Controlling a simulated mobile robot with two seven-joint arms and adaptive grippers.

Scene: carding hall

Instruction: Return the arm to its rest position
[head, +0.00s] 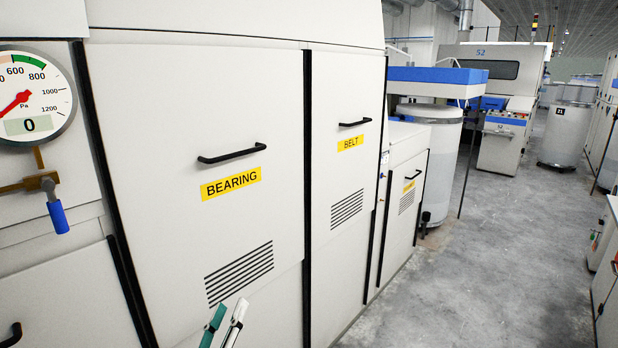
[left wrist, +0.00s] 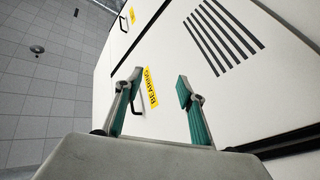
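My left gripper (head: 230,308) shows only by its teal and pale fingertips at the bottom edge of the head view. They are in front of the lower part of the cabinet door labelled BEARING (head: 262,110), below its vent slots. In the left wrist view the two fingers of my left gripper (left wrist: 156,86) stand apart with nothing between them. The yellow BEARING label (left wrist: 151,87) shows beyond the gap. The rest of my left arm is out of the head view. My right gripper is in neither view.
Left of the door are a pressure gauge (head: 28,98) reading 0 and a blue-handled valve (head: 58,215). Right of it is the BELT door (head: 345,200). A grey floor aisle (head: 500,260) lies open at the right, with a white can (head: 566,135) farther back.

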